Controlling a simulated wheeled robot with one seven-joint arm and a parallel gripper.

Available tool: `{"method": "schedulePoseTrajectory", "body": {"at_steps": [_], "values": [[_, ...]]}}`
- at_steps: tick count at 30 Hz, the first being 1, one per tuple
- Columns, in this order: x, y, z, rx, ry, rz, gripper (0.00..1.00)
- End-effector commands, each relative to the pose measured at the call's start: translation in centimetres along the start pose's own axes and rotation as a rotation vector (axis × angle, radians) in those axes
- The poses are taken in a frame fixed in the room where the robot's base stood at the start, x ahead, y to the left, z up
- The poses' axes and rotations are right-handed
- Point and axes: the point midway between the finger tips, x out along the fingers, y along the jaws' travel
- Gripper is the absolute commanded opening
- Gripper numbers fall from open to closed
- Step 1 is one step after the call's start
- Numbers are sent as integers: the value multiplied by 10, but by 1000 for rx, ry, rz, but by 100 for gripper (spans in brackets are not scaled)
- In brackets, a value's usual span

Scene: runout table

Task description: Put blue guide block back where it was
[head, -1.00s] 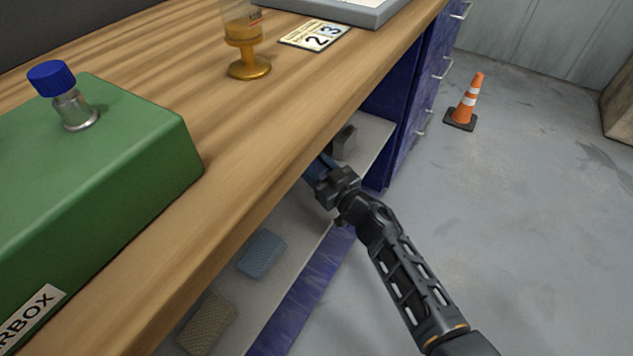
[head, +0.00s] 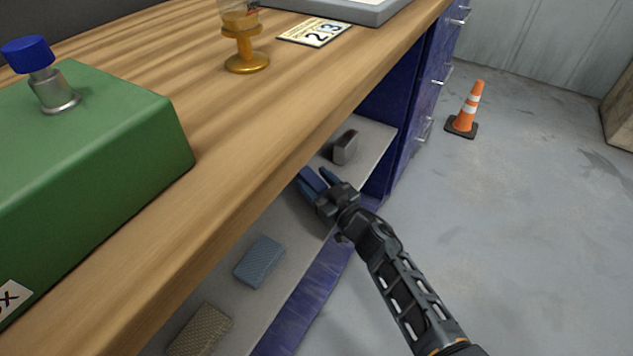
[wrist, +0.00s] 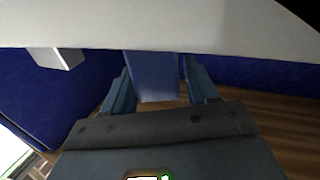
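The blue guide block (head: 313,180) is dark blue and sits between the fingers of my gripper (head: 318,184), over the lower shelf under the worktop. In the wrist view the block (wrist: 155,76) fills the space between the blue fingertips of my gripper (wrist: 157,80), which looks shut on it. That view seems upside down, with the pale shelf (wrist: 225,28) along the top. The block's far end meets the shelf's edge in the picture; I cannot tell whether they touch.
On the lower shelf (head: 378,137) stand a grey block (head: 346,147), a blue-grey block (head: 260,262) and a brownish block (head: 200,331). The wooden worktop (head: 200,70) overhangs the shelf. A blue drawer cabinet (head: 425,100) closes its far end. An orange cone (head: 467,108) stands on the floor.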

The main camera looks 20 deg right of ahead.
Motion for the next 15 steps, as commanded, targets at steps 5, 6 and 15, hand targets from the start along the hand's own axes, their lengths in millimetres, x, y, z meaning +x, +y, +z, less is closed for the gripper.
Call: {"method": "schedulePoseTrajectory", "body": {"at_steps": [5, 6, 15], "values": [[0, 0, 0, 0, 0, 0, 68], [0, 0, 0, 0, 0, 0, 68], [-13, 1, -4, 1, -2, 1, 68]]}}
